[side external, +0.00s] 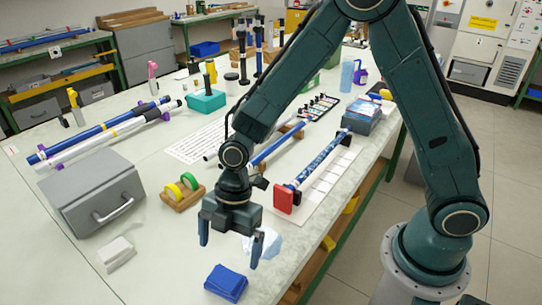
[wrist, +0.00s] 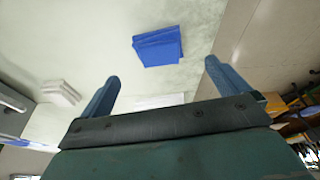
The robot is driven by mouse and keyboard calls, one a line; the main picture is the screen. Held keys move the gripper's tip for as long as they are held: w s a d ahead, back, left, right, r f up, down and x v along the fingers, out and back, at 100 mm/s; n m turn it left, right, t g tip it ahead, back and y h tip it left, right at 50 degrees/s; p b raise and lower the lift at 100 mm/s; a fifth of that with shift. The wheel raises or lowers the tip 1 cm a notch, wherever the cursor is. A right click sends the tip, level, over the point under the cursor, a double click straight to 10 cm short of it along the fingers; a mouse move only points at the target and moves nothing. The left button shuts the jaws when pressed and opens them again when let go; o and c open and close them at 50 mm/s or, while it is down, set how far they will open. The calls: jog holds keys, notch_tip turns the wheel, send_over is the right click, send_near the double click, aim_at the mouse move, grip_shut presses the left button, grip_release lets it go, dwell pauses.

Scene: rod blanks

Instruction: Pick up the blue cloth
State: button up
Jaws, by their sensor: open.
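The blue cloth (side external: 226,283) lies folded in a small stack on the pale table near its front edge. In the wrist view the blue cloth (wrist: 157,46) sits beyond the fingertips, between their lines. My gripper (side external: 229,252) is open and empty, above the table and just behind the cloth in the side view. Its two blue fingers also show in the wrist view (wrist: 162,72), spread wide apart. The fingers do not touch the cloth.
A white folded stack (side external: 116,252) lies to the left, near a grey case (side external: 92,192). A pale crumpled sheet (side external: 268,243) lies behind my right finger. Bare table surrounds the cloth.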

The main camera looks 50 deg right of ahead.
aim_at(226, 276)
jog(key=shift+x, duration=1.5)
jog(key=shift+x, duration=2.6)
jog(key=c, duration=1)
